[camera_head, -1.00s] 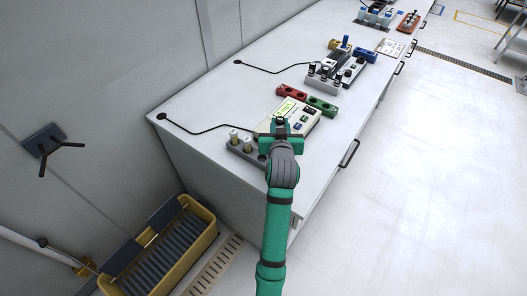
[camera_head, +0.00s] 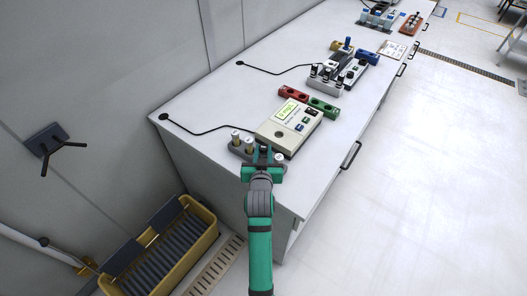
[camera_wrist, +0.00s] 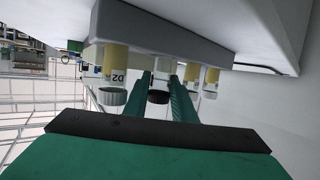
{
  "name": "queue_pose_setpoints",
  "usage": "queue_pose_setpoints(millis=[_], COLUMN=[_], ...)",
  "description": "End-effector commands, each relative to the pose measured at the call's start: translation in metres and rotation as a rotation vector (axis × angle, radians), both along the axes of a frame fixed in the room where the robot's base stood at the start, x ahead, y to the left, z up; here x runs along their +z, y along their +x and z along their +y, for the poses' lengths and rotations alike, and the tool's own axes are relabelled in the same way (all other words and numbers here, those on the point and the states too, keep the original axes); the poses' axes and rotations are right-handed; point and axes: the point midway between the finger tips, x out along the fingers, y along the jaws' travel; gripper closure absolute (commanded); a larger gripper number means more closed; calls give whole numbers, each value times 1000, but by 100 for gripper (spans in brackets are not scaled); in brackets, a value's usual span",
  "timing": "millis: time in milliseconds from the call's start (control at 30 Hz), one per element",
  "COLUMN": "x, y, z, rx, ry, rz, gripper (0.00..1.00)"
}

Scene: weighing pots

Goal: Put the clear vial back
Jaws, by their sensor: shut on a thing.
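My gripper (camera_head: 264,154) is at the near end of the grey vial rack (camera_head: 234,153). In the wrist view its two green fingers (camera_wrist: 161,98) are shut on the dark-capped clear vial (camera_wrist: 159,80), one finger on each side. The rack (camera_wrist: 165,40) also shows in the wrist view, right behind the held vial; whether the vial is fully seated in a hole cannot be told. Yellow vials with pale caps stand in the rack: one marked D2 (camera_wrist: 116,62) on one side of my fingers, two more (camera_wrist: 211,78) on the other.
A cream weighing device (camera_head: 288,127) with a green display stands right behind the rack. Red (camera_head: 292,94) and green (camera_head: 323,107) blocks lie beyond it. A yellow crate (camera_head: 165,255) is on the floor at left. The front strip of the bench is clear.

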Motion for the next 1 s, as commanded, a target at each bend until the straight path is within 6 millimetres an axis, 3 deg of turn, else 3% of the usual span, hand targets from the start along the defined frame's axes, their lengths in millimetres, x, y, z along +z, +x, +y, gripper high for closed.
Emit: queue_pose_setpoints(millis=[267, 300, 333, 700, 867, 1000], x=[-2, -3, -2, 1, 6, 15], y=[0, 0, 0, -1, -20, -48], z=[0, 0, 0, 0, 1, 2], rx=[0, 0, 0, 0, 0, 0], ry=[0, 0, 0, 0, -1, -1], rz=[0, 0, 0, -1, 0, 0], gripper=[100, 72, 68, 68, 68, 68])
